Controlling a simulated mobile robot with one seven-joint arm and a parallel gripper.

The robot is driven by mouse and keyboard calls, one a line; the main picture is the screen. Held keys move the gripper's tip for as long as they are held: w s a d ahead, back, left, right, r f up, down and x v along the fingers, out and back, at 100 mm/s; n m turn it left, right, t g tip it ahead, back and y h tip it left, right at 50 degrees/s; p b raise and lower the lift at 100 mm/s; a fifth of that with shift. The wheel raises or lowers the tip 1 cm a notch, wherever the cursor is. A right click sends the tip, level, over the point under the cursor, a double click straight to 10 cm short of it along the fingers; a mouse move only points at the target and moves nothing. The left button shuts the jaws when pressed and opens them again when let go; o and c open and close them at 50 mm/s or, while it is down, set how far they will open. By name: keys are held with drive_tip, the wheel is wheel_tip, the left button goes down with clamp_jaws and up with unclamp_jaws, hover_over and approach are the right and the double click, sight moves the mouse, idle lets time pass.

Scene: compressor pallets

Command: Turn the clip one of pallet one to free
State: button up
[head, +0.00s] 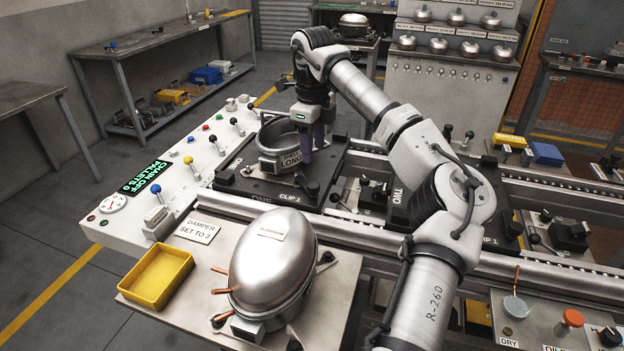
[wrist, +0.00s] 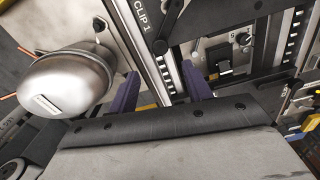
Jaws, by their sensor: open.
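Pallet one (head: 240,183) is a black plate on the conveyor, marked ONE and CLIP 1 along its front edge. A round grey shell (head: 270,160) marked LONG stands on it. A small black-knobbed part (head: 337,194), apparently clip one, is at the plate's right front, right of the CLIP 1 label; whether it is turned is too small to tell. My gripper (head: 318,148) points down just right of the shell, its purple fingers open, with nothing visible between them. In the wrist view, my gripper (wrist: 162,90) has its fingers apart; the CLIP 1 label (wrist: 143,20) shows ahead.
A silver compressor dome (head: 272,258) stands on the front bench, beside a yellow tray (head: 157,277) and a DAMPER SET TO 3 sign (head: 198,230). A control panel (head: 160,170) with coloured levers lies left. Pallet two (head: 397,208) is right, partly behind my arm.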

sight(312, 184)
wheel_tip(312, 184, down, 11)
drive_tip(key=shift+r+p, duration=0.1)
drive_tip(key=shift+p, duration=0.6)
clamp_jaws()
